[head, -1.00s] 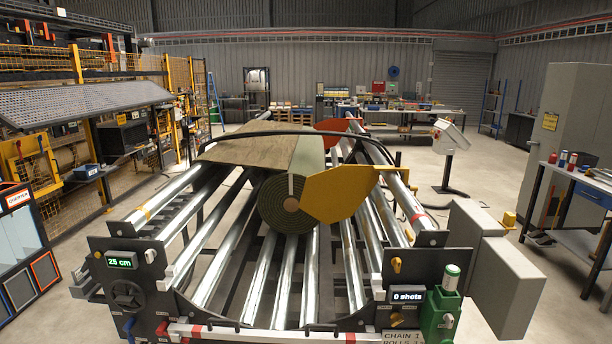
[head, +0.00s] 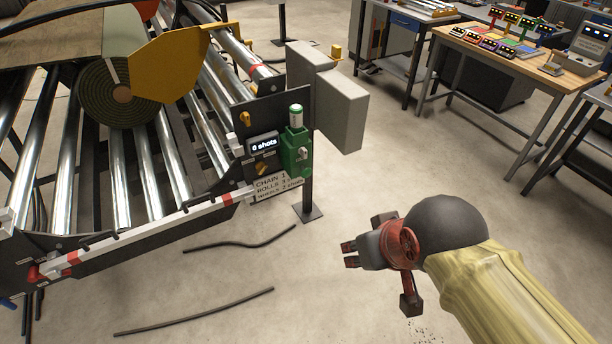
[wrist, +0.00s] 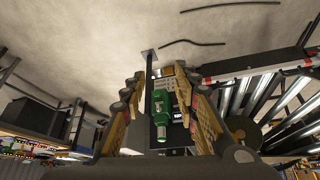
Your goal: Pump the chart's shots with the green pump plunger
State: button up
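The green pump (head: 296,152) is mounted on the right end of the roller frame, with its pale, green-capped plunger (head: 296,115) standing up on top. The shot display (head: 263,144) beside it reads "0 shots". Below, the chart (head: 275,186) reads "CHAIN 1" and "ROLLS 3"; its lowest line is partly blurred and seems to read 2 shots. My gripper (head: 350,254) is in front of the frame, to the right of and below the pump, apart from it. In the wrist view the pump (wrist: 162,115) shows between the two spread fingers, with nothing held.
A turf roll (head: 120,92) with a yellow plate (head: 165,65) lies on the rollers. A grey box (head: 340,108) stands right of the pump. Black rods (head: 195,311) lie on the floor. A workbench (head: 520,55) with small devices is at the back right. Floor around my gripper is clear.

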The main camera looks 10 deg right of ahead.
jog(key=c, duration=0.3)
jog(key=c, duration=0.4)
grip_shut()
dwell(1.0)
